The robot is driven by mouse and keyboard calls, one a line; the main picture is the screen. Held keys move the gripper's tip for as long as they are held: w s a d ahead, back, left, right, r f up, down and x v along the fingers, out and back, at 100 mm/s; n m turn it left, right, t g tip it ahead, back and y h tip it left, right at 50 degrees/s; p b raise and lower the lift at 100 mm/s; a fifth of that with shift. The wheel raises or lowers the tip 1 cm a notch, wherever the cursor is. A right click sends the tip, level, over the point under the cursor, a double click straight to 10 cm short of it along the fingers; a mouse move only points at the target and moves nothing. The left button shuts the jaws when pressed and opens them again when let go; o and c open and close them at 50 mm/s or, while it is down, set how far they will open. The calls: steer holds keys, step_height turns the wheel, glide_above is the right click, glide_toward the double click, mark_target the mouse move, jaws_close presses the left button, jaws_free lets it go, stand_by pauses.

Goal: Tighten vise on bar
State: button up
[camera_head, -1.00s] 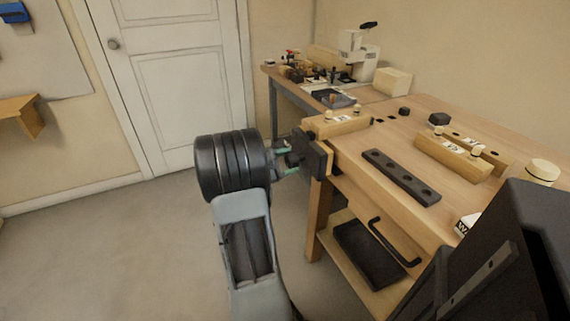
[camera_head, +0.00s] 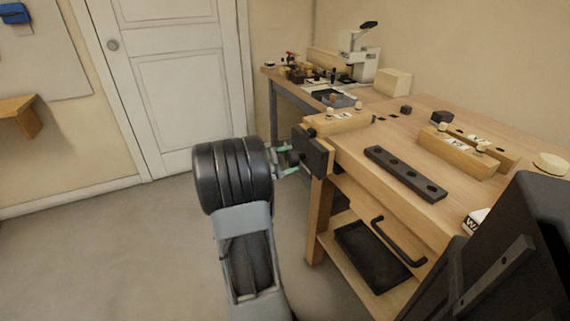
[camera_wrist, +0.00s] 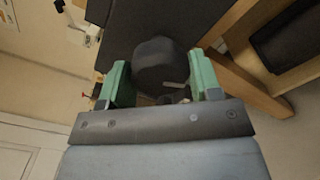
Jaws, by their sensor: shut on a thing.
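The vise (camera_head: 317,152) is a dark front jaw plate at the left end of the wooden workbench. My gripper (camera_head: 289,160) reaches it from the left, with green fingertips close to the plate. In the wrist view my gripper (camera_wrist: 160,82) has its green fingers on both sides of a dark, rounded vise knob (camera_wrist: 160,62) and is shut on it. Behind the knob is the dark jaw plate (camera_wrist: 120,30). Whether a bar sits between the jaws is hidden. A dark bar with several holes (camera_head: 405,172) lies on the bench top.
Wooden blocks with pale knobs (camera_head: 340,122) (camera_head: 458,152) stand on the bench (camera_head: 390,135). A drawer handle (camera_head: 398,242) and a dark tray (camera_head: 372,256) are below. A second bench (camera_head: 290,83) stands behind. The floor (camera_head: 140,240) at left is clear.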

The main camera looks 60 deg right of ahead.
steer(key=shift+m+b, duration=0.6)
steer(key=shift+b, duration=0.1)
steer(key=shift+f+m+b, duration=0.15)
steer(key=shift+m+b, duration=0.35)
steer(key=shift+b, duration=0.3)
steer(key=shift+m+b, duration=1.2)
steer(key=shift+b, duration=0.7)
steer(key=o, duration=0.8)
steer(key=shift+v, duration=3.45)
